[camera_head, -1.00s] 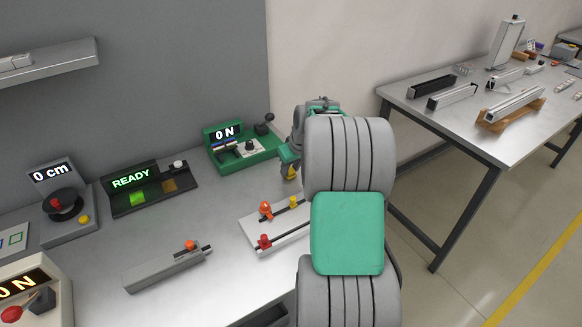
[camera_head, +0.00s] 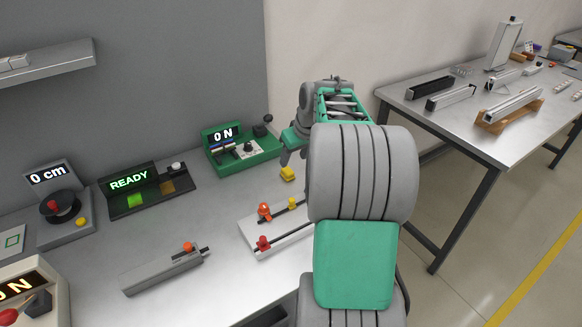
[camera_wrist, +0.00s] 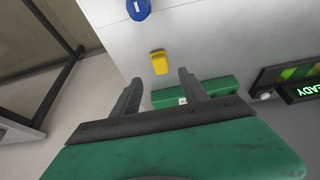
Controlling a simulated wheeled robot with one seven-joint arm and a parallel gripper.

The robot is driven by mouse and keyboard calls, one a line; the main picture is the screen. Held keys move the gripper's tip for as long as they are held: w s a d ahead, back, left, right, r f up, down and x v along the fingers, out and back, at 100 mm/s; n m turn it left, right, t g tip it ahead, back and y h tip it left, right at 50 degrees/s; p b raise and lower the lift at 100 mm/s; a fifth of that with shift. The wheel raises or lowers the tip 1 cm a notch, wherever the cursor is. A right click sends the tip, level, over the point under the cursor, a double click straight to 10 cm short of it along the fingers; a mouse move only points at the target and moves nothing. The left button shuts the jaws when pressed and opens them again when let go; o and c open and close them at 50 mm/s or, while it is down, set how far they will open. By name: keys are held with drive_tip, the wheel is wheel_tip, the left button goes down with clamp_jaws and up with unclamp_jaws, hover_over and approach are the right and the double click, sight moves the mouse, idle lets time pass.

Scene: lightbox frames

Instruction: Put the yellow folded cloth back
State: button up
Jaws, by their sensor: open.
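The yellow folded cloth (camera_head: 288,174) lies on the grey bench, in front of the green device and behind the white slider board. My gripper (camera_head: 287,157) is just above and behind it in the head view, partly hidden by my arm. In the wrist view my gripper (camera_wrist: 158,76) is open, its two dark fingers spread and nothing between them. The cloth (camera_wrist: 159,62) shows there just beyond the fingertips, roughly centred between them and apart from both.
A green device (camera_head: 240,150) reading 0 N stands behind the cloth. A white slider board (camera_head: 275,234) with red, orange and yellow knobs is nearer. A blue round thing (camera_wrist: 138,8) shows in the wrist view. A black READY panel (camera_head: 150,190) stands left.

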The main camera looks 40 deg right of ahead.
drive_tip(key=s+a+r, duration=0.3)
drive_tip(key=a+r, duration=0.1)
drive_tip(key=a, duration=0.5)
drive_tip(key=shift+n+g, duration=0.4)
drive_tip(key=shift+g, duration=0.4)
drive_tip(key=s+a+f, duration=0.2)
drive_tip(key=s+a, duration=0.3)
drive_tip(key=a, duration=0.1)
drive_tip(key=s+a+f, duration=0.2)
drive_tip(key=s+a, duration=0.3)
drive_tip(key=a, duration=0.1)
drive_tip(key=s+a+f, duration=0.2)
drive_tip(key=s+a, duration=0.3)
drive_tip(key=a, duration=0.1)
drive_tip(key=shift+s+a+f, duration=0.1)
drive_tip(key=shift+s+a, duration=0.1)
drive_tip(key=shift+s, duration=0.1)
